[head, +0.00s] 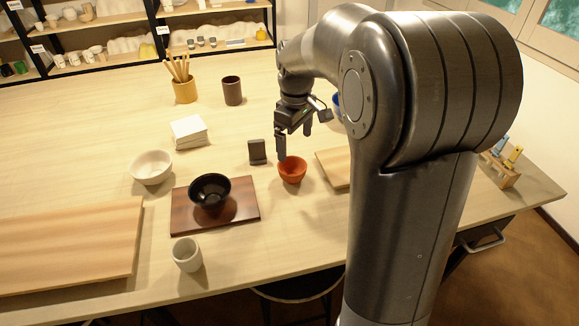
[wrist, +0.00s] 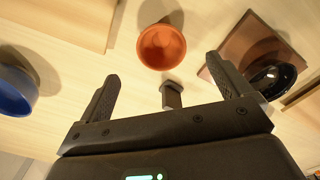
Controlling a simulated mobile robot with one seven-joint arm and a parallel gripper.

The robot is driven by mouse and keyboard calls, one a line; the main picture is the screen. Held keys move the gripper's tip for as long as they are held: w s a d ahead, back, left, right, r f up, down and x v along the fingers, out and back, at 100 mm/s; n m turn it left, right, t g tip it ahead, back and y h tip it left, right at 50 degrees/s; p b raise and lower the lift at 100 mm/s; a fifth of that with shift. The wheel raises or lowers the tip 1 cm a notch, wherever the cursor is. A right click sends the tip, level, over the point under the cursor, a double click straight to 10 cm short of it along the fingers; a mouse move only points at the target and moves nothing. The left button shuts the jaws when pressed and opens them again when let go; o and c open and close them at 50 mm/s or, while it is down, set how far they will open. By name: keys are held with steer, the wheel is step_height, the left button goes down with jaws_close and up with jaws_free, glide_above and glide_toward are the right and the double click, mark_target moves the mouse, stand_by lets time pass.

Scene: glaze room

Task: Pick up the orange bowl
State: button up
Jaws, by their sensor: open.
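The orange bowl (head: 292,170) stands upright on the table, just right of the dark board. It also shows in the wrist view (wrist: 162,47), at the upper middle, and looks empty. My gripper (head: 294,152) is open and above the table, by the far side of the bowl in the head view. I cannot tell the exact height of the fingers over the bowl.
A black bowl (head: 210,190) stands on the dark board (head: 246,212) to the left. A small dark block (head: 257,151) stands close behind the orange bowl. A wooden board (head: 335,168) lies to its right. A blue bowl (wrist: 14,92) shows at left in the wrist view.

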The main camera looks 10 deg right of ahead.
glide_above(292, 169)
steer(key=s, duration=0.3)
steer(key=f, duration=0.6)
steer(key=shift+w, duration=0.2)
steer(key=f, duration=0.5)
steer(key=shift+w+a, duration=0.2)
steer(key=shift+a, duration=0.05)
steer(key=c, duration=1.1)
